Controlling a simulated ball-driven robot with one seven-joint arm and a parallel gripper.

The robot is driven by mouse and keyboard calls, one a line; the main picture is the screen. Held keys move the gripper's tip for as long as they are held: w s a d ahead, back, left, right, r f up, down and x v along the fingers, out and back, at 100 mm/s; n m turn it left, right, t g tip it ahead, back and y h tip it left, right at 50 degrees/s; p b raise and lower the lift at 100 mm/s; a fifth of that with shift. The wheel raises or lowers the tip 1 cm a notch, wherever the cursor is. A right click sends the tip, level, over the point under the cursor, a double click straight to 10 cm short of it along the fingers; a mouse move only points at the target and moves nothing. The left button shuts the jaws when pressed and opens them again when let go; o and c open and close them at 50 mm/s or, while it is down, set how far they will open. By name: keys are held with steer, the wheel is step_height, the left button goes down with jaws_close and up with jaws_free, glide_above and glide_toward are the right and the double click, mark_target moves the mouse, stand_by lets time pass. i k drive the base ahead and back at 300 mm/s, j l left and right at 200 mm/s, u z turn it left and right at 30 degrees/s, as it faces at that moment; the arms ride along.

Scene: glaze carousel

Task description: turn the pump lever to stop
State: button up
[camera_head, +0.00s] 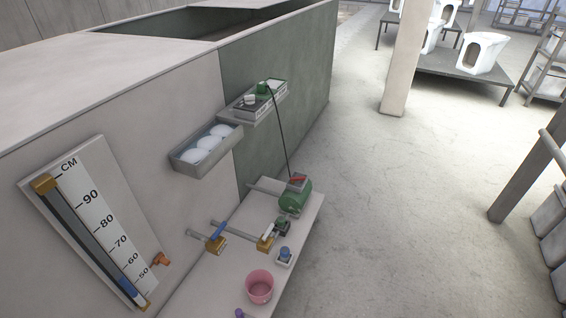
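A green pump (292,203) sits at the far end of a pale low bench beside the tank wall. A small red lever (297,180) lies on a grey plate (300,187) on top of the pump. Any stop marking there is too small to read. A dark cable runs from the pump up to a wall shelf. My gripper is not in view.
The pale bench (230,275) also holds brass valves with a blue handle (220,229) and a white handle (268,231), a blue knob (285,253) and a pink bucket (260,287). A wall tray (184,158) holds white items. Open floor (380,220) lies right.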

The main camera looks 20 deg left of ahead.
mark_target(292, 179)
steer(key=i+l+u, duration=0.25)
steer(key=i+u, duration=0.15)
steer(key=i, duration=0.15)
steer(key=i+l+u, duration=0.4)
steer(key=i+l, duration=0.15)
steer(key=i, duration=0.3)
steer(key=i+l+u, duration=0.1)
steer(key=i, duration=0.4)
steer(key=i+l, duration=0.25)
steer(key=i, duration=0.2)
steer(key=i+l+u, duration=0.1)
steer(key=i, duration=0.4)
steer(key=l, duration=0.1)
